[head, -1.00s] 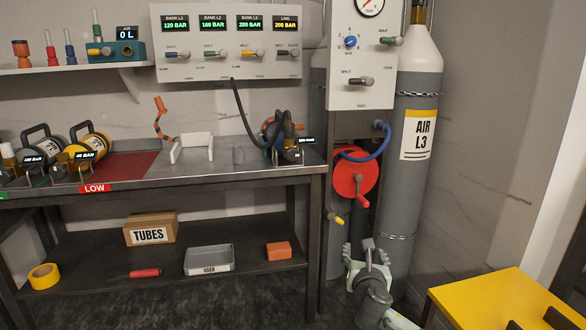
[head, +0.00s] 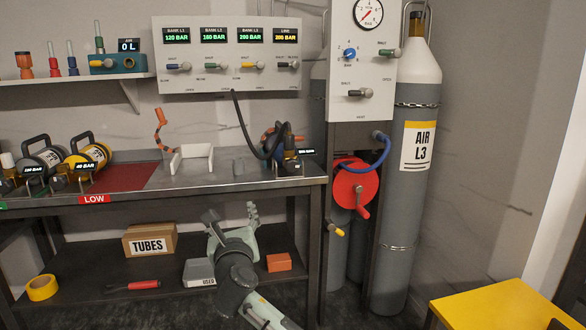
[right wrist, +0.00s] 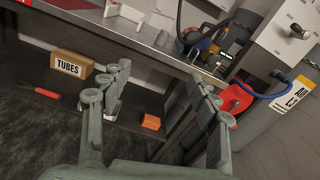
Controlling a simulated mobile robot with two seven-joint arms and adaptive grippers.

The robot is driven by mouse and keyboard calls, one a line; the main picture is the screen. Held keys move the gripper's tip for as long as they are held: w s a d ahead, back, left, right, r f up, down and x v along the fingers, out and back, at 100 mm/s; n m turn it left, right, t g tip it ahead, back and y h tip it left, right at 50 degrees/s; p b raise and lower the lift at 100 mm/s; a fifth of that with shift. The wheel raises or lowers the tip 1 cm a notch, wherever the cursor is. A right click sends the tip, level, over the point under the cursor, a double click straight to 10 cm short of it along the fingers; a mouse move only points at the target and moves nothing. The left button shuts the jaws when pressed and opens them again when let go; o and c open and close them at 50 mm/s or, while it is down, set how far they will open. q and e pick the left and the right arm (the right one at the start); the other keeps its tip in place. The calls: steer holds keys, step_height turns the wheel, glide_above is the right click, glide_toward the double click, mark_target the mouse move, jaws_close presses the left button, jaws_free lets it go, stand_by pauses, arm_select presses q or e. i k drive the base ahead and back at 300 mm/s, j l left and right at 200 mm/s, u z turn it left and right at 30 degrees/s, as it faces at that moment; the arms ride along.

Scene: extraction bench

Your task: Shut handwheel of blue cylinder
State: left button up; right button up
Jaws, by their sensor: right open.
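The blue cylinder (head: 272,138) lies at the right end of the steel bench, mostly hidden behind a black hose and dark valve fittings (head: 290,153). I cannot make out its handwheel clearly. A small display stands beside the fittings. The cylinder also shows small in the right wrist view (right wrist: 206,46), with orange on it. My right gripper (head: 229,214) is open and empty, in front of the lower shelf, below the bench top and apart from the cylinder. Its two fingers spread wide in the right wrist view (right wrist: 158,78). My left gripper is not in view.
The bench's front edge (head: 230,186) lies above my gripper. The lower shelf holds a TUBES box (head: 150,240), a grey tray (head: 198,272) and an orange block (head: 279,262). A red reel (head: 355,185) and a grey AIR L3 cylinder (head: 405,200) stand right of the bench.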

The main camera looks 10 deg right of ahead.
mark_target(292, 166)
steer(key=i+l, duration=0.45)
steer(key=l, duration=0.25)
steer(key=i+l, duration=0.25)
steer(key=l, duration=0.1)
